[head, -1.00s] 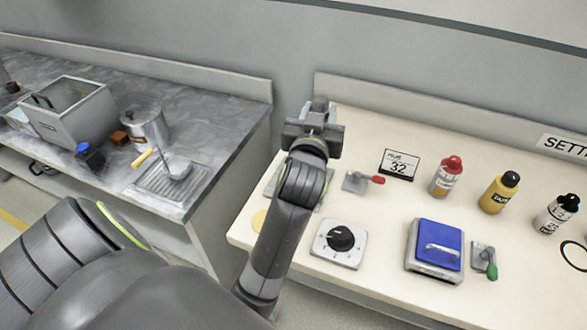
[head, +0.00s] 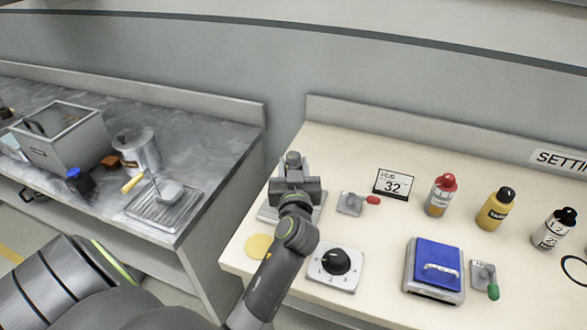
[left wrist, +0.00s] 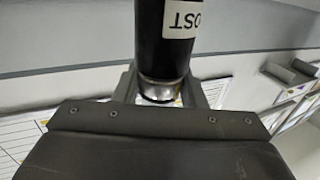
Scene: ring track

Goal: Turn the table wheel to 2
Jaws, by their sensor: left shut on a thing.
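The table wheel is a black knob (head: 336,261) on a square white dial plate (head: 346,284) with small numbers, near the table's front edge. I cannot tell which number the knob points to. My left gripper (head: 293,166) is behind and left of the wheel, apart from it, over a grey plate (head: 266,212). In the left wrist view the gripper (left wrist: 168,90) is shut on a black cylinder (left wrist: 166,45) with a white label reading "OST"; its far end is out of frame. My right gripper is not in view.
A red-handled lever (head: 350,203), a sign reading 32 (head: 394,185) and several bottles stand behind and right of the wheel. A blue-topped box (head: 436,262) and a green-handled lever (head: 484,277) are to its right. A yellow disc (head: 258,246) lies left.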

